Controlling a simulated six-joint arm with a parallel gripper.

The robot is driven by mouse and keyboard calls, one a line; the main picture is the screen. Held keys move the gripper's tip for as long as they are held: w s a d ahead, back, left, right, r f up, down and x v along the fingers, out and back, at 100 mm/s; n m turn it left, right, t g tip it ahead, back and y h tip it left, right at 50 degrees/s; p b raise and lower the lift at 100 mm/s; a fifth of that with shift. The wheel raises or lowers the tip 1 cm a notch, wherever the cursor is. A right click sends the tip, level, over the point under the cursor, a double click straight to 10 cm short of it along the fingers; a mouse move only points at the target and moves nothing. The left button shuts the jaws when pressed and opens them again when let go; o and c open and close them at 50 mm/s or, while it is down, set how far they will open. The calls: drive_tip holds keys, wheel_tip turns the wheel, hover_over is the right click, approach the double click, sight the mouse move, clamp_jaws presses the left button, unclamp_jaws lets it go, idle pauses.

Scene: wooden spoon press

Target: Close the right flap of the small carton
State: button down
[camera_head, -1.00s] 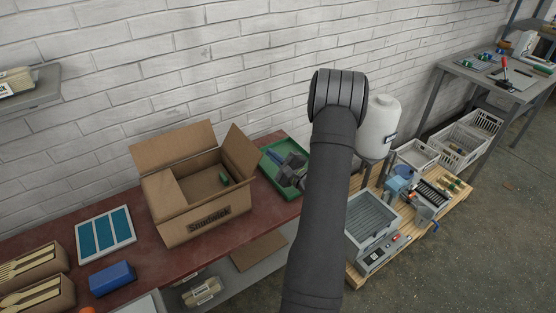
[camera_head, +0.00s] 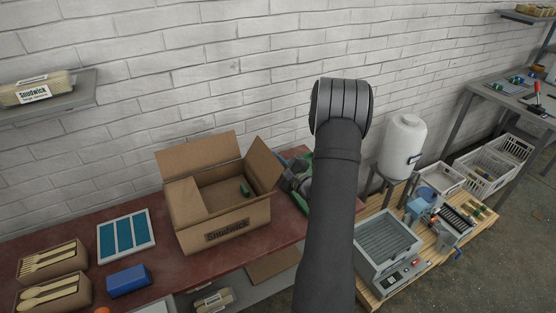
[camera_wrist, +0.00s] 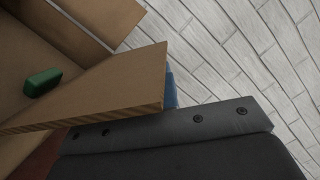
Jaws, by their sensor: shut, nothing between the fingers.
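The open cardboard carton (camera_head: 228,218) stands on the red-brown bench. Its right flap (camera_head: 263,164) stands up, tilted outward; the back flap (camera_head: 198,155) is raised and the left flap (camera_head: 184,200) lies inward over part of the opening. A small green object (camera_head: 245,189) lies inside. My gripper (camera_head: 297,178) is just right of the right flap, on its outer side. In the wrist view the right flap (camera_wrist: 100,92) crosses in front of my shut gripper, whose blue fingertip (camera_wrist: 171,88) shows past the flap's edge. I cannot tell whether they touch.
A green tray (camera_head: 301,202) lies right of the carton, partly hidden by my arm. A blue box (camera_head: 128,281), a blue-panelled tray (camera_head: 126,237) and cutlery boxes (camera_head: 52,259) lie to the left. The brick wall is close behind.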

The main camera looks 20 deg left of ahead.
sight(267, 165)
drive_tip(key=shift+s+a+r+n, duration=0.2)
drive_tip(key=shift+r+n, duration=0.1)
drive_tip(key=shift+n, duration=0.2)
drive_tip(key=shift+s+a+r+n+g, duration=0.3)
drive_tip(key=shift+s+a+r+n, duration=0.2)
drive_tip(key=shift+n, duration=0.5)
drive_tip(key=n, duration=0.1)
drive_tip(key=s+a+r+n, duration=0.1)
drive_tip(key=shift+s+a+n+g+h, duration=0.15)
drive_tip(key=shift+n+g+h, duration=0.15)
drive_tip(key=n, duration=0.1)
drive_tip(key=s+a+n, duration=0.1)
drive_tip(key=shift+s+a+r+n+h, duration=0.25)
drive_tip(key=shift+n+h, duration=0.05)
drive_tip(key=shift+s+a, duration=0.4)
